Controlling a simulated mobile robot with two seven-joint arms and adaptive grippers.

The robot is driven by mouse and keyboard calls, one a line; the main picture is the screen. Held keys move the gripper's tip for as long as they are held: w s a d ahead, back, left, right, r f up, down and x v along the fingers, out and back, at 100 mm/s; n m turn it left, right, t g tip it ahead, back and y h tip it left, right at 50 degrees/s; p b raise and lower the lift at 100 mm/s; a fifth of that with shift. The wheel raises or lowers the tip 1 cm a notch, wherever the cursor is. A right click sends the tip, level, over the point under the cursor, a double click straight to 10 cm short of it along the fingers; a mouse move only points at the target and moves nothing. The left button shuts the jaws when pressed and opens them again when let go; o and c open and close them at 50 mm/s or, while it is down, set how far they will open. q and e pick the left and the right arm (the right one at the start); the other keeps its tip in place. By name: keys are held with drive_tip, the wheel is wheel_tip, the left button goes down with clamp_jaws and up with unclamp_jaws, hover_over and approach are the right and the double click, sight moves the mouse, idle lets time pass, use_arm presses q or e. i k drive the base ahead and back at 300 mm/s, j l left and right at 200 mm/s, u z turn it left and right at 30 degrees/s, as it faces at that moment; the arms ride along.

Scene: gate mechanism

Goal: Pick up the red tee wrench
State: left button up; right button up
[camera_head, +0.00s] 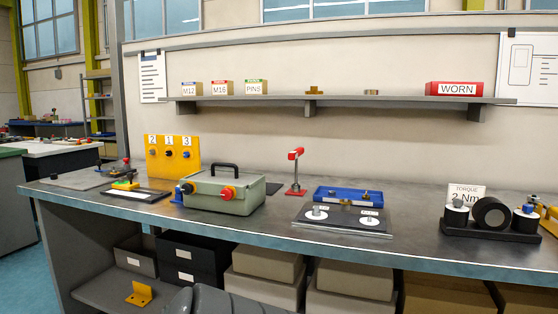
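A red-handled tool that looks like the red tee wrench (296,154) stands upright near the back of the workbench (270,228), just right of the middle of the view. Its red handle is at the top of a thin upright shaft, above a small red base (296,191). I cannot tell how the shaft meets the base. Neither of my grippers is in view, and nothing is touching the wrench.
A green-grey box (222,193) with a black handle stands left of the wrench. A dark board (342,229) and blue tray (347,194) lie to its right, near a black roller stand (489,232). A shelf (340,101) hangs above.

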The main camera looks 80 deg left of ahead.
sight(295, 187)
drive_tip(key=u, duration=1.85)
